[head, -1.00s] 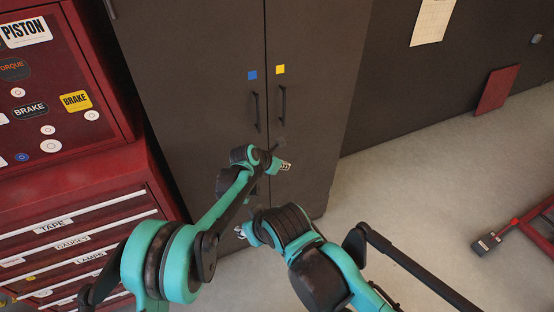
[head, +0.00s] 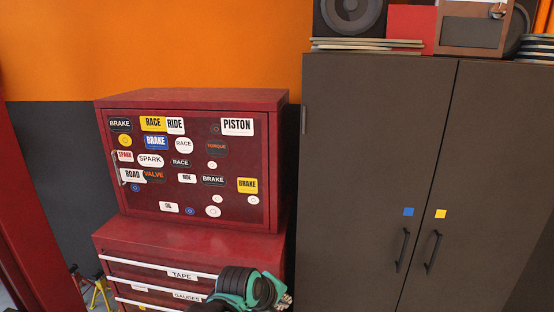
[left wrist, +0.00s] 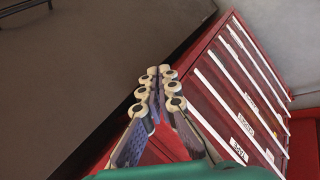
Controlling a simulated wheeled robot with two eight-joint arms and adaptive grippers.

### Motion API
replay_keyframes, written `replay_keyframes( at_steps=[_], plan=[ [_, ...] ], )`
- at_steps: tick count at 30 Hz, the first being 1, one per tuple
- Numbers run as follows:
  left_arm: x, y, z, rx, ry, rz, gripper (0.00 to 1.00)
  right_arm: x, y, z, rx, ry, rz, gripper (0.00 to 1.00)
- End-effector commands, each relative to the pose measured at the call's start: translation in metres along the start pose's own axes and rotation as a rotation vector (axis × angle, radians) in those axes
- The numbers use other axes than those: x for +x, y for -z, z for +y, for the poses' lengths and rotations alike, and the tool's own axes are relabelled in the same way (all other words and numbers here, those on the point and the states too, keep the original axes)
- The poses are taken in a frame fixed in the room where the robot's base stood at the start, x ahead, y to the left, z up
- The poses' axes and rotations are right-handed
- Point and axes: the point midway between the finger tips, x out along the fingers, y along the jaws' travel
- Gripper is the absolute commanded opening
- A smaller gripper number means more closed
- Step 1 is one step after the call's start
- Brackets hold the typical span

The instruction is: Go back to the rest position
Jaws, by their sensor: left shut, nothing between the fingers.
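My left gripper (left wrist: 158,85) shows in the left wrist view with its fingers together and nothing between them. Behind it are the red drawer cabinet (left wrist: 235,95) and the dark cabinet side (left wrist: 90,80). In the head view the left arm's teal and black end (head: 248,288) is at the bottom edge, in front of the red drawers. The gripper's tip (head: 286,300) only just shows there. My right gripper is not in view.
A red tool chest with stickers (head: 190,170) stands on the drawer cabinet (head: 150,240). A closed dark double-door cabinet (head: 370,140) stands to the right, with a speaker (head: 350,15) and boxes on top. A yellow stand (head: 100,290) is at the lower left.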

Motion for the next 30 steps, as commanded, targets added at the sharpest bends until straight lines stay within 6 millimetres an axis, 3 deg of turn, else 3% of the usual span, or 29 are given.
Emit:
replay_keyframes(
  at_steps=[1,6,9,13,18,30],
  plan=[
    [-0.021,0.010,-0.029,0.086,0.019,0.038,0.00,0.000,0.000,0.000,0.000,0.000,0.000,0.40],
    [-0.070,0.026,-0.118,0.420,0.111,0.134,0.00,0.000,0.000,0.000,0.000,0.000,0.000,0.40],
    [-0.089,0.027,-0.165,0.593,0.178,0.168,0.00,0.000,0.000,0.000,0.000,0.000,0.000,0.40],
    [-0.102,0.025,-0.210,0.759,0.249,0.187,0.00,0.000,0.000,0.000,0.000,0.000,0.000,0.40],
    [-0.107,0.022,-0.235,0.860,0.295,0.192,0.00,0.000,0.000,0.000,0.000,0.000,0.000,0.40],
    [-0.107,0.022,-0.236,0.864,0.297,0.192,0.00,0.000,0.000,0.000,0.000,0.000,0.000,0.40]
  ],
)
